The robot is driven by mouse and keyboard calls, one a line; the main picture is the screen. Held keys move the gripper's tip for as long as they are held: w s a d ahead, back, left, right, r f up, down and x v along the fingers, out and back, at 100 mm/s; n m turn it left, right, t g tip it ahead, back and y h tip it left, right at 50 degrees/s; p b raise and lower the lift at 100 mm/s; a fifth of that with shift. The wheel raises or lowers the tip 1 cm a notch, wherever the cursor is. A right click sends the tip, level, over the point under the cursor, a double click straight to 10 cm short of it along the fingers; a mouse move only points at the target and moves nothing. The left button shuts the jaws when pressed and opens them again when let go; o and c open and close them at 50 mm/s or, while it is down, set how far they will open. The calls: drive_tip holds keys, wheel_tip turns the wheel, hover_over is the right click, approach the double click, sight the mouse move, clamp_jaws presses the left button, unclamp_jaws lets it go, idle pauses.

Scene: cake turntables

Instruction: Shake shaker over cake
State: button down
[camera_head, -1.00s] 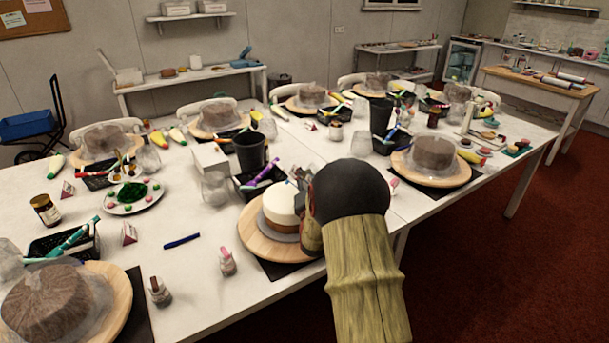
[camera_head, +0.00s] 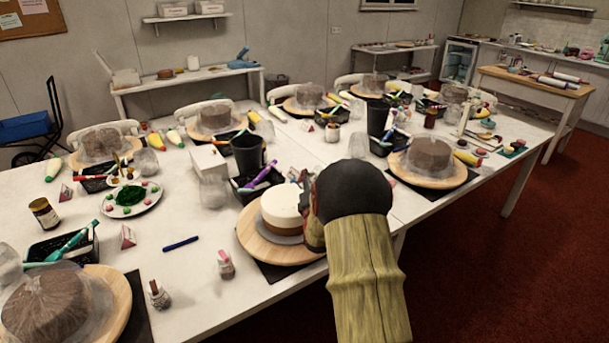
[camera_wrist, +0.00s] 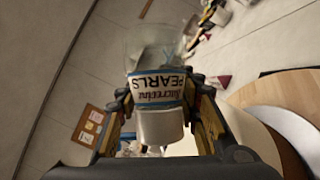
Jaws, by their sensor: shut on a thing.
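The shaker (camera_wrist: 158,86) has a white end and a blue-edged label reading "PEARLS", upside down in the wrist view. My gripper (camera_wrist: 163,108) is shut on it, one finger on each side. In the head view my gripper (camera_head: 311,208) is at the right side of the cake (camera_head: 281,207), partly hidden by my arm; I cannot make out the shaker there. The cake has a white top and brown side. It stands on a grey disc on a round wooden turntable (camera_head: 256,238). The turntable also shows in the wrist view (camera_wrist: 285,84), at the right.
A black cup (camera_head: 248,153) and a black basket (camera_head: 250,190) with a purple tool stand behind the cake. Small bottles (camera_head: 225,265) and a blue pen (camera_head: 180,243) lie or stand to its left. Other wrapped cakes (camera_head: 425,155) surround it on the crowded white table.

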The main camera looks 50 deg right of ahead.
drive_tip(key=shift+w+d+f+b, duration=0.15)
drive_tip(key=shift+w+d+b, duration=0.4)
drive_tip(key=shift+d, duration=0.1)
drive_tip(key=d, duration=0.1)
drive_tip(key=w+d+m, duration=0.2)
drive_tip(key=shift+w+f+g+y+p, duration=0.2)
drive_tip(key=shift+f+g+y+p, duration=0.1)
drive_tip(key=shift+f+g+y, duration=0.1)
drive_tip(key=shift+a+r+n+b, duration=0.1)
drive_tip(key=shift+r+n+b, duration=0.2)
drive_tip(key=shift+b, duration=0.2)
idle(0.5)
drive_tip(key=shift+r+n+t+h, duration=0.15)
drive_tip(key=shift+n+t+h, duration=0.15)
drive_tip(key=shift+n+t, duration=0.1)
